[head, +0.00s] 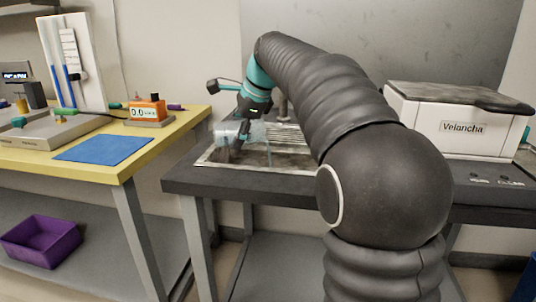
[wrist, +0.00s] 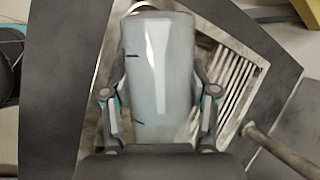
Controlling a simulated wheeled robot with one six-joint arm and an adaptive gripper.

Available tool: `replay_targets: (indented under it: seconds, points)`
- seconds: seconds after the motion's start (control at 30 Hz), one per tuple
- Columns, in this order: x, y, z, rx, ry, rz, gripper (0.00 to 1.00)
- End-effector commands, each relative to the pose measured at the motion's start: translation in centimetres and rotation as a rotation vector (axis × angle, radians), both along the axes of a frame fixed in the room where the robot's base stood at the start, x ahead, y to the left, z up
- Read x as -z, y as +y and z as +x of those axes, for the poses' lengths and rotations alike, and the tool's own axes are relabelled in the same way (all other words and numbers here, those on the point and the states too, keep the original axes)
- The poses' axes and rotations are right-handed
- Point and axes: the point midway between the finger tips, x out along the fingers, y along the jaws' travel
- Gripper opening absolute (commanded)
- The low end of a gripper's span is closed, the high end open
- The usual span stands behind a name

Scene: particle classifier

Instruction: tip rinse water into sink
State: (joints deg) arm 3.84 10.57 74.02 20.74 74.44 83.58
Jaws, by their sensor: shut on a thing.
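My gripper (head: 241,136) is over the sink (head: 205,161) in the head view and is shut on a pale translucent container (head: 226,129). In the wrist view the container (wrist: 158,70) fills the middle, with dark tick marks on its side. One finger of my gripper (wrist: 158,112) presses on each side of it. The container looks tilted in the head view, but its exact angle is hard to tell. I cannot make out whether water is in it. The sink's slatted drainboard (wrist: 235,80) shows to the right of the container. My arm hides part of the sink.
A white box-shaped device (head: 455,125) marked "Velancha" stands on the dark bench to the right. At left, a yellow table (head: 185,128) carries a blue mat (head: 103,148) and an orange meter (head: 148,110). A purple bin (head: 42,240) sits on the lower shelf.

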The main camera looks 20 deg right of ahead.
Motion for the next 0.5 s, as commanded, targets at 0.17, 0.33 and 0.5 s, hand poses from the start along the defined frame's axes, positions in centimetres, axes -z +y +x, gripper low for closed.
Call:
replay_targets:
  seconds: [0.17,0.33,0.5]
  points:
    - [-0.19,0.0,-0.01,0.001,-0.002,0.016,0.07]
    - [-0.29,-0.01,-0.02,-0.001,-0.003,0.033,0.07]
    - [-0.4,-0.16,-0.02,0.0,-0.005,0.05,0.07]
